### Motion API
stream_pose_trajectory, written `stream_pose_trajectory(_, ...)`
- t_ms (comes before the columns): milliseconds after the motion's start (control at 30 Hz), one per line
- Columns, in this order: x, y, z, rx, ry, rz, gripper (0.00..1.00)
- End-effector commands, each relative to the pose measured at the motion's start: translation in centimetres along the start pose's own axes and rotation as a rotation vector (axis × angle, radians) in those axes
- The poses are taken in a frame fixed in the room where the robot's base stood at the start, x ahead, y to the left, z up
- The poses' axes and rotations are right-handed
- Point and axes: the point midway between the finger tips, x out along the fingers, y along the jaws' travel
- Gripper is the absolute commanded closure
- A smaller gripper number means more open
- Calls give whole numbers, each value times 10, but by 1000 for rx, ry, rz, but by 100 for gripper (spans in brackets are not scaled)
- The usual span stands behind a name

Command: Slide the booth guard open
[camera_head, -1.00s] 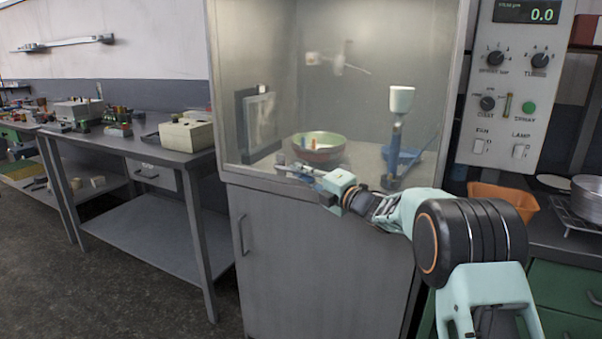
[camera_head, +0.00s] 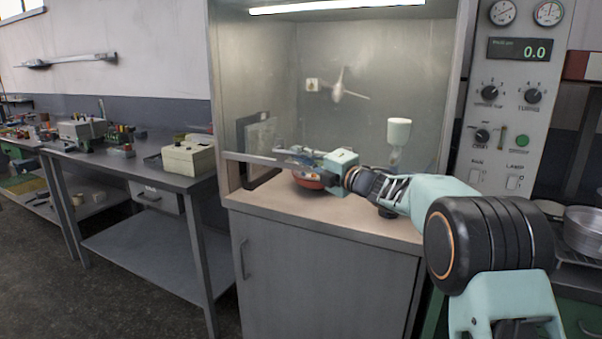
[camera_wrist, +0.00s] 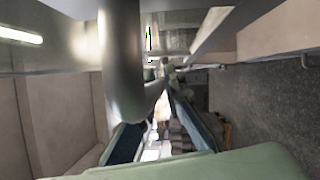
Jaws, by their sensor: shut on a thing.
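The booth guard is a clear sliding pane whose pale bottom rail (camera_head: 250,157) crosses the booth front in the head view. The rail stands above the booth's floor ledge, leaving a gap below it. My gripper (camera_head: 302,157) is at this rail, shut on the guard's handle. In the wrist view the handle is a thick grey metal bar (camera_wrist: 121,60) that curves down between my fingers (camera_wrist: 155,125). The exact finger contact is partly hidden. My arm hides the right part of the rail.
Inside the booth are a reddish bowl (camera_head: 308,181), mostly behind my gripper, a white cup on a stand (camera_head: 397,132) and a dark framed panel (camera_head: 262,145). A control panel (camera_head: 510,120) is at the right. A metal table (camera_head: 130,165) stands at the left.

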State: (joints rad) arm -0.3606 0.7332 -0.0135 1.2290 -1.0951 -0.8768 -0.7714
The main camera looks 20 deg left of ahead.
Motion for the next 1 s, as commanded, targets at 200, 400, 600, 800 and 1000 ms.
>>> stream_pose_trajectory(200, 6, 82, 14, -2, 0, 5, 100)
stream_pose_trajectory(400, 10, 138, 24, -1, -1, 4, 100)
stream_pose_trajectory(600, 15, 192, 34, -1, 0, 3, 100)
stream_pose_trajectory(800, 18, 240, 43, -1, -1, 2, 100)
stream_pose_trajectory(1000, 21, 275, 49, 0, 0, 1, 100)
